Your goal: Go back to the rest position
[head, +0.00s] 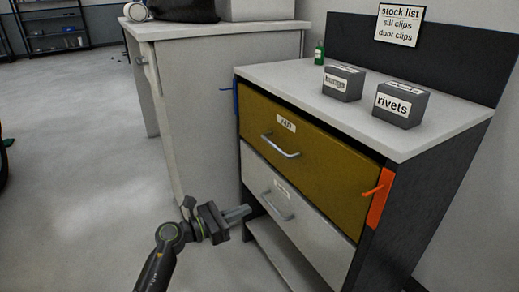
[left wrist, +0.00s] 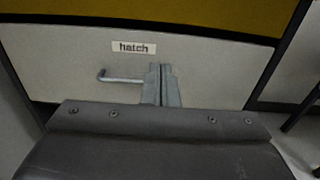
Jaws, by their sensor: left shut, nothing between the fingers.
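My left gripper (head: 237,213) reaches in from the bottom of the head view, in front of the left end of the lower white drawer (head: 305,215). Its fingers are shut with nothing between them. In the left wrist view the shut fingers (left wrist: 162,85) point at the white drawer front labelled "hatch" (left wrist: 134,48). The drawer's handle (left wrist: 122,78) shows just left of the fingers there. I cannot tell whether the fingertips touch the drawer front. My right gripper is in neither view.
The cabinet has a yellow upper drawer (head: 310,155), which looks shut, and an orange piece (head: 377,195) at its right edge. Boxes, one marked "rivets" (head: 400,105), stand on top. A white bench (head: 215,100) stands behind left.

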